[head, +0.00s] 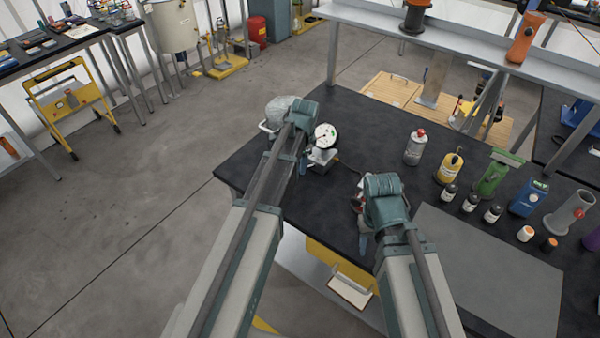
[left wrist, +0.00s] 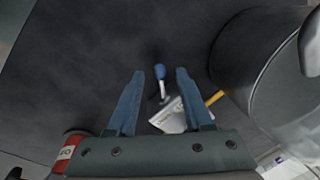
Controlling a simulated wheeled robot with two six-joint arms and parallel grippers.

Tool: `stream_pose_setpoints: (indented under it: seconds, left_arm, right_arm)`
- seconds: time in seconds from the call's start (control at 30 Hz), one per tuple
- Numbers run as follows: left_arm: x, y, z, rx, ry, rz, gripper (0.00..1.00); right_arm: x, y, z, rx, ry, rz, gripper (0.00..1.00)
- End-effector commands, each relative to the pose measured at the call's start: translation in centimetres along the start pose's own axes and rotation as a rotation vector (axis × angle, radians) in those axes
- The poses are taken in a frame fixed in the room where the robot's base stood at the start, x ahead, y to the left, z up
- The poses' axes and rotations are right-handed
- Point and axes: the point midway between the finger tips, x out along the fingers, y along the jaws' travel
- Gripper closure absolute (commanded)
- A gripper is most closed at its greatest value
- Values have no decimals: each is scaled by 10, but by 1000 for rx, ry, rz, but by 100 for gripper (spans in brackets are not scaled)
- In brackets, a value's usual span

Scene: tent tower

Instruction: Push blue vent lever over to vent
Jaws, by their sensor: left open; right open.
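The blue vent lever (left wrist: 160,71) shows in the left wrist view as a small blue knob on a pale stem. It lies in the gap between the fingertips of my left gripper (left wrist: 159,76), which is open; I cannot tell whether either finger touches it. In the head view my left gripper (head: 303,163) is over the left part of the dark table, beside a grey vessel (head: 278,112) and a round white dial (head: 326,136). The lever is hidden there behind my arm. My right gripper (head: 362,243) is open near the table's front edge, mostly hidden by its wrist.
A large dark cylinder (left wrist: 262,62) stands right of the fingers in the left wrist view. In the head view, several bottles and canisters (head: 490,172) stand on the right, behind a grey mat (head: 480,270).

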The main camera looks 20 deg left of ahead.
Motion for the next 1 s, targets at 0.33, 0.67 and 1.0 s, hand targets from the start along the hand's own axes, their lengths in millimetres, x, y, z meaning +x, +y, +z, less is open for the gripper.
stream_pose_setpoints:
  seconds: [0.33, 0.67, 1.0]
  left_arm:
    - [15, 0, 0, 0, 0, 0, 49]
    - [15, 0, 0, 0, 0, 0, 89]
    - [15, 0, 0, -2, 0, 0, 100]
  right_arm:
    - [15, -1, -1, 0, 0, 0, 50]
    - [15, -1, -1, 0, 0, 0, 50]
    - [15, -1, -1, 0, 0, 0, 50]
